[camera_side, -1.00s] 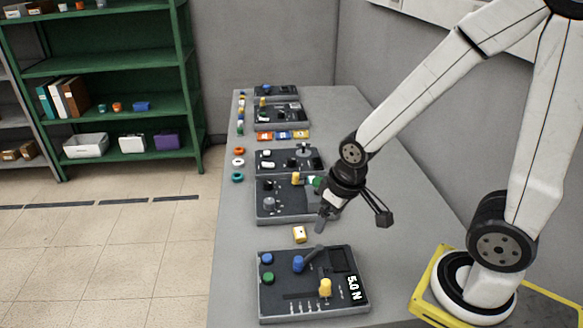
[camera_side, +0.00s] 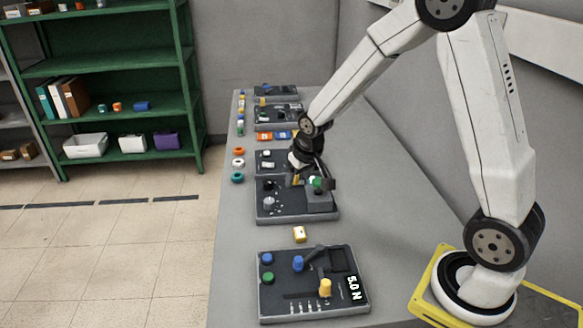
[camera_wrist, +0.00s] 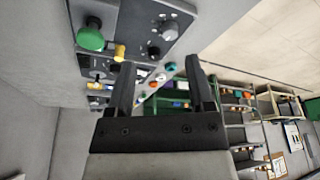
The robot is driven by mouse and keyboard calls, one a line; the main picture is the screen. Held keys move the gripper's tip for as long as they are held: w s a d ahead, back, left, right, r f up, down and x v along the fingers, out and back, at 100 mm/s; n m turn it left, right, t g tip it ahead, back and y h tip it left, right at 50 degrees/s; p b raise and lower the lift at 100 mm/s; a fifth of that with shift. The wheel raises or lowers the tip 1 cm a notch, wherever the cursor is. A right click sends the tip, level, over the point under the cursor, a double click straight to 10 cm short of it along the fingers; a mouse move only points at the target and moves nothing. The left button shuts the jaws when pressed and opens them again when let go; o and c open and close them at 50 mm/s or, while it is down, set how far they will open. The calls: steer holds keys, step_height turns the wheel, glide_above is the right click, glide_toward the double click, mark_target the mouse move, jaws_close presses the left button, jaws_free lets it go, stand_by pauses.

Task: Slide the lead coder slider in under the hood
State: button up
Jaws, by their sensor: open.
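My gripper (camera_side: 314,178) is over the far right part of the second panel (camera_side: 290,215), beside its green knob (camera_side: 318,184). In the wrist view my gripper (camera_wrist: 162,70) has its two dark fingers wide apart, with nothing between them. That view also shows the green knob (camera_wrist: 90,37), a yellow knob (camera_wrist: 119,52) and a grey dial (camera_wrist: 168,32), off to the left of and above the fingers. I cannot tell which part is the lead coder slider or which is the hood. My gripper partly hides the panel's far right part.
More panels stand farther back. Coloured rings (camera_side: 238,177) lie along the left edge. The table's right side is clear.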

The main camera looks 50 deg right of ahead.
steer(key=w+d+f+m, duration=0.1)
steer(key=w+d+f, duration=0.2)
steer(key=w+d, duration=0.2)
steer(key=w+d+f+m+h, duration=0.1)
steer(key=w+d+f, duration=0.3)
steer(key=d, duration=0.5)
steer(key=shift+w+m+t, duration=0.3)
steer(key=shift+w+m, duration=0.3)
steer(key=shift+w, duration=0.15)
steer(key=shift+d+f, duration=0.1)
steer(key=shift+f, duration=0.15)
steer(key=shift+x, duration=3.75)
steer(key=shift+c, duration=0.2)
jaws_close()
